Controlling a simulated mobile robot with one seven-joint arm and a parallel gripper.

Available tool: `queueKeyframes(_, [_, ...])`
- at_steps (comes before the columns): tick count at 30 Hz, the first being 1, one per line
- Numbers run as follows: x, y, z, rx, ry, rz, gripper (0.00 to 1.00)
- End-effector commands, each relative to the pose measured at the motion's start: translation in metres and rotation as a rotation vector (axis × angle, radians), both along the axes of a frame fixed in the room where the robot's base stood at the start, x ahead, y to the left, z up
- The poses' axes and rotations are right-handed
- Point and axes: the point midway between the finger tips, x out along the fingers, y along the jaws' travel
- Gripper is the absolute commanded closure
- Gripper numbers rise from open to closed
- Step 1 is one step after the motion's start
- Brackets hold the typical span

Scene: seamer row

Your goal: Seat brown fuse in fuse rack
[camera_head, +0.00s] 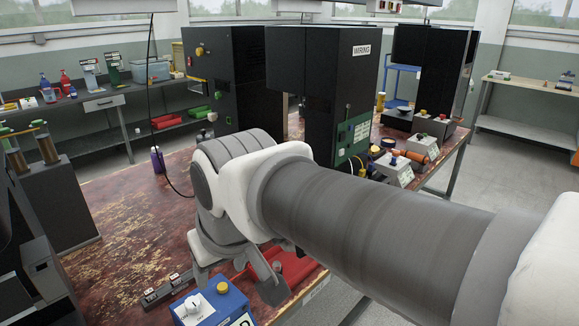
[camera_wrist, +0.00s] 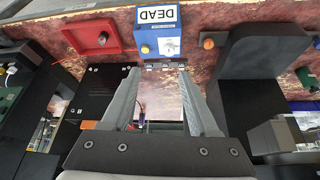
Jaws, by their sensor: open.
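The fuse rack (camera_head: 168,289) is a low dark strip with several slots on the worn red bench, behind the blue box. In the wrist view a dark strip that looks like the rack (camera_wrist: 165,66) lies just beyond and between the fingertips. My gripper (camera_head: 238,286) points down near the bench's front edge. In the wrist view my gripper (camera_wrist: 159,72) has its fingers wide apart with nothing between them. I cannot pick out the brown fuse for certain. A small orange-brown piece (camera_wrist: 208,43) lies right of the blue box in the wrist view.
A blue box with a white knob (camera_head: 196,303), labelled DEAD in the wrist view (camera_wrist: 172,13), stands beside the rack. A red tray (camera_head: 296,265) lies right of it, partly behind my gripper. Tall black machines (camera_head: 322,80) stand behind.

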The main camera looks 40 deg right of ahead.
Motion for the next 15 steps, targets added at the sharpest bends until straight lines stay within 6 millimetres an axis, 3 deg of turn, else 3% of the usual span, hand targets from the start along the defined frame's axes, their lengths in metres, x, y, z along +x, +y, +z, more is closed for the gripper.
queueKeyframes(6, [-0.033,-0.005,-0.01,0.009,-0.036,-0.018,0.39])
queueKeyframes(15, [-0.038,-0.006,-0.013,0.012,-0.041,-0.02,0.39])
